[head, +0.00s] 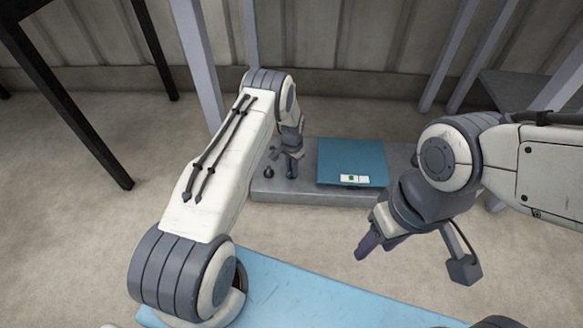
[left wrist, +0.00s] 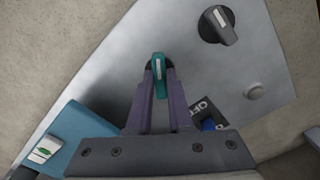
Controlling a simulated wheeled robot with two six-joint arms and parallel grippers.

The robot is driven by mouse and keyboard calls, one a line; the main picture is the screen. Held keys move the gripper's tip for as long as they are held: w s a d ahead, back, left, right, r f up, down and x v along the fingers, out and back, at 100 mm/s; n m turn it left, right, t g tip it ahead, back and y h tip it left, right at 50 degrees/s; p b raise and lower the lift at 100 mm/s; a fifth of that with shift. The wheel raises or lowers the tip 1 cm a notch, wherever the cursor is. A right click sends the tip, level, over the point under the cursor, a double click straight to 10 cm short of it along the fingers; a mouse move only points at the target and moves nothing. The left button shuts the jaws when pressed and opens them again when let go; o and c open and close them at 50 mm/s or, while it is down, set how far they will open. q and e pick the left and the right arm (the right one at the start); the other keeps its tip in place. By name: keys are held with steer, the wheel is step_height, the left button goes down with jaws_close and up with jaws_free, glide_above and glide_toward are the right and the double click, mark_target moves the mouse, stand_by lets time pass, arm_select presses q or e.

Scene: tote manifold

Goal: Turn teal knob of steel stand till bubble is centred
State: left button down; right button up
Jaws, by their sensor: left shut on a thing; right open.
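The steel stand (head: 290,190) is a low grey block on the floor ahead; its top face also fills much of the left wrist view (left wrist: 120,70). My left gripper (head: 292,172) is over the stand's left part. In the left wrist view its two purple fingers (left wrist: 160,85) are shut on the teal knob (left wrist: 158,68), which has a pale stripe. The bubble level (head: 354,179) is a white strip with a green window on the teal plate (head: 350,155); it shows in the left wrist view (left wrist: 43,150). The bubble is too small to judge. My right gripper (head: 382,245) is open and empty, right of the stand.
A dark grey knob (left wrist: 217,25), a round pale button (left wrist: 254,91) and a blue part by a dark "OFF" label (left wrist: 208,124) are on the stand. A light-blue surface (head: 300,295) lies in front. Frame legs (head: 200,65) stand behind.

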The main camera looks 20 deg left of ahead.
arm_select(q)
steer(key=shift+n, duration=1.2)
steer(key=c, duration=0.8)
jaws_free()
step_height(320, 180, up, 10)
steer(key=p, duration=0.6)
steer(key=shift+r, duration=0.2)
